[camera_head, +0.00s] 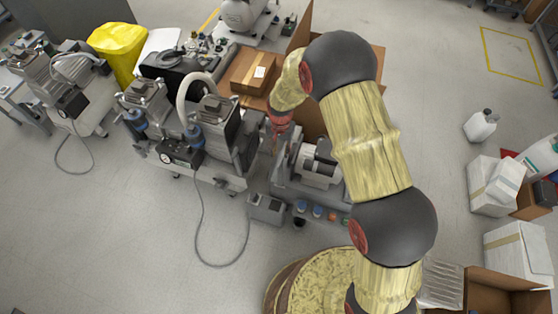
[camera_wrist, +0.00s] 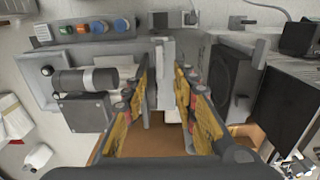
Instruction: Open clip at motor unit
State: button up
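The motor unit (camera_head: 318,165) is a grey frame holding a pale cylindrical motor, right of centre in the head view. In the wrist view, the motor (camera_wrist: 85,81) is a dark and grey cylinder left of my fingers. A light grey narrow upright piece (camera_wrist: 166,62), possibly the clip, shows between my fingertips. My gripper (camera_wrist: 164,80) has its two yellow and red fingers apart, one on each side of this piece. Contact cannot be told. In the head view, my gripper (camera_head: 279,125) points down at the unit's left end, and its fingertips are hard to make out.
A compressor cart (camera_head: 205,135) with a gauge and hose stands close left of the motor unit. Coloured knobs (camera_head: 318,212) line the unit's front edge. A cardboard box (camera_head: 252,72) lies behind. White boxes (camera_head: 494,188) stand at right. Floor at front left is mostly clear.

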aim_at(280, 161)
notch_tip(280, 161, down, 8)
jog(key=shift+r+b, duration=0.25)
jog(key=shift+b, duration=1)
jog(key=shift+c, duration=0.4)
grip_shut()
